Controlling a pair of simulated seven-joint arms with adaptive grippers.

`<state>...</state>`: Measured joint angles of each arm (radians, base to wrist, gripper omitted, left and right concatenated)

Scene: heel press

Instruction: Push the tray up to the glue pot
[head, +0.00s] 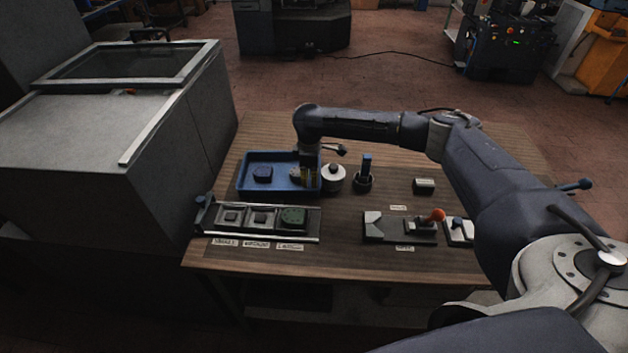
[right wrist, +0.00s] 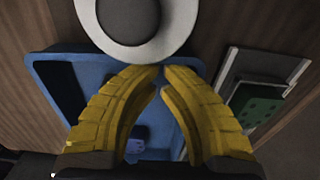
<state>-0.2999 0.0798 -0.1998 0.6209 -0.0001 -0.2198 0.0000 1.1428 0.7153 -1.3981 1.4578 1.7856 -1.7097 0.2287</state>
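The blue tray (head: 243,172) lies at the back left of the wooden table, with a dark blue block (head: 263,174) in it. The glue pot, a pale round pot (head: 334,180), stands right beside the tray's right end; I cannot tell whether they touch. My right gripper (head: 307,183) points down at the tray's right end, close to the pot. In the right wrist view its yellow fingertips (right wrist: 160,72) are together with nothing visible between them. There the tray (right wrist: 95,72) shows behind the fingers and the pot (right wrist: 130,18) beyond the tips. My left gripper is out of view.
A black cup with a blue-handled tool (head: 365,181) stands right of the pot. A fixture with a green block (head: 292,217) lies in front of the tray. A grey cabinet (head: 180,130) borders the table's left.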

